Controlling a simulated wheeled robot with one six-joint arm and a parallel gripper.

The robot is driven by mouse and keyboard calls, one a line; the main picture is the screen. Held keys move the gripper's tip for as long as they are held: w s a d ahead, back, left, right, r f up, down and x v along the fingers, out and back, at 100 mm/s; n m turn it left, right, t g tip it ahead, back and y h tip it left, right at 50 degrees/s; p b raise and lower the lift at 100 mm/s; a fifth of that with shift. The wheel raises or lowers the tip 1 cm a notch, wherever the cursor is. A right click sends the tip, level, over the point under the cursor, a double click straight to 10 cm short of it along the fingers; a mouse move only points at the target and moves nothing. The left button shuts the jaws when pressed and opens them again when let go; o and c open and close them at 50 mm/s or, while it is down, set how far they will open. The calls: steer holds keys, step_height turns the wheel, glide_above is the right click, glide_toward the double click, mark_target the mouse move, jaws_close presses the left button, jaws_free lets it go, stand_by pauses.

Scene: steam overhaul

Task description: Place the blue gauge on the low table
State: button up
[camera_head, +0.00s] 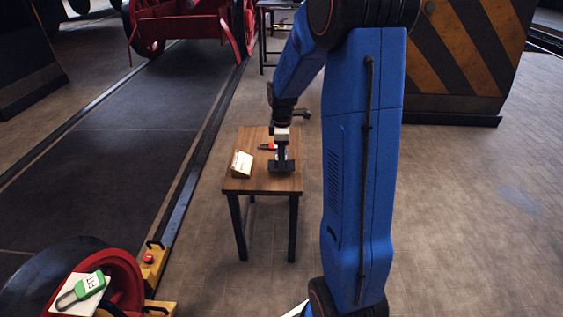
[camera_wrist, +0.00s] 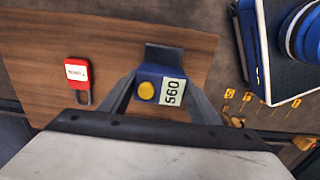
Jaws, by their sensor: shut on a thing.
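The low table (camera_head: 263,184) has a wooden top and dark legs and stands at the middle of the head view; its top (camera_wrist: 40,40) fills much of the wrist view. My gripper (camera_head: 281,164) points down over the table top. In the wrist view its two fingers close on the blue gauge (camera_wrist: 149,75), a small blue block with a yellow round spot and a pale label with characters. In the head view the gripper mostly hides the gauge. I cannot tell whether the gauge touches the table top.
On the table lie a red padlock-like tag (camera_wrist: 77,72) and, at the left, a pale wedge-shaped sign (camera_head: 242,164). A green padlock tag (camera_head: 89,285) lies at bottom left by a red wheel (camera_head: 127,285). A striped cabinet (camera_head: 455,50) stands behind right. Floor right of the table is clear.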

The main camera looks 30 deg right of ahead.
steer(key=shift+f, duration=1.15)
steer(key=o, duration=1.4)
steer(key=shift+f, duration=0.15)
steer(key=shift+c, duration=0.2)
